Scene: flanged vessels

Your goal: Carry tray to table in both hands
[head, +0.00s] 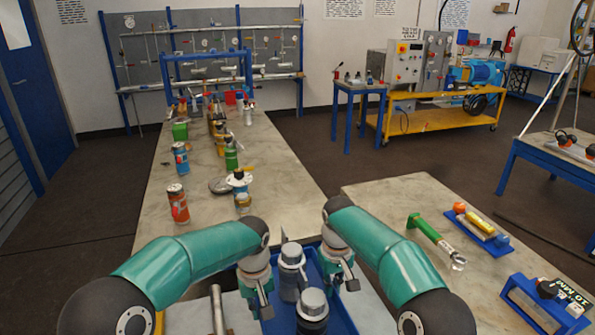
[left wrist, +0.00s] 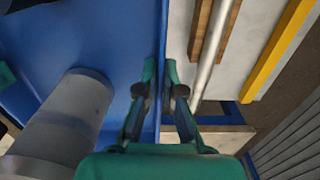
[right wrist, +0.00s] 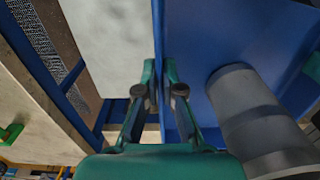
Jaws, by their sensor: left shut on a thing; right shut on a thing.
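The blue tray (head: 341,314) is low in the middle of the head view, between my two arms. Two grey capped cylinders (head: 291,272) (head: 312,308) stand in it. My left gripper (head: 258,290) is shut on the tray's left wall; in the left wrist view its fingers (left wrist: 159,85) pinch the blue rim (left wrist: 160,40). My right gripper (head: 345,275) is shut on the opposite wall; in the right wrist view its fingers (right wrist: 163,85) pinch the rim (right wrist: 159,35). Much of the tray is hidden by the arms and cylinders or out of frame.
A long table (head: 285,185) ahead carries cans, bottles and a flanged part (head: 239,180). A second table (head: 390,200) at right holds a green tool (head: 430,232) and blue trays of parts. A dark floor gap separates them. The long table's right side is largely bare.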

